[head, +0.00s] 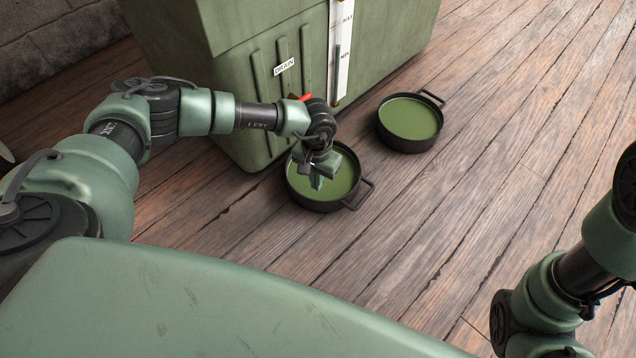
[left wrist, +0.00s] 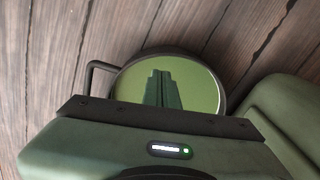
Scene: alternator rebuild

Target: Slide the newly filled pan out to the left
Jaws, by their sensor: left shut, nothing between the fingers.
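A round black pan (head: 322,206) full of green liquid stands on the floor against the front of the green tank (head: 225,100), below the "DRAIN" label. Its loop handle (head: 361,194) points right. My left gripper (head: 317,184) is shut and empty, pointing down over this pan's liquid; whether the tips touch the liquid is unclear. In the left wrist view, the pan (left wrist: 208,75) lies beyond the shut fingers (left wrist: 162,88), with its handle (left wrist: 97,75) to the left. A second black pan (head: 408,120), also full of green liquid, stands apart to the right. My right gripper is out of view.
A red part (head: 304,97) shows on the tank front behind my left wrist. A white level gauge (head: 341,45) marked MAX and MIN is on the tank. The plank floor (head: 230,220) left of the near pan is bare, with my left arm above it.

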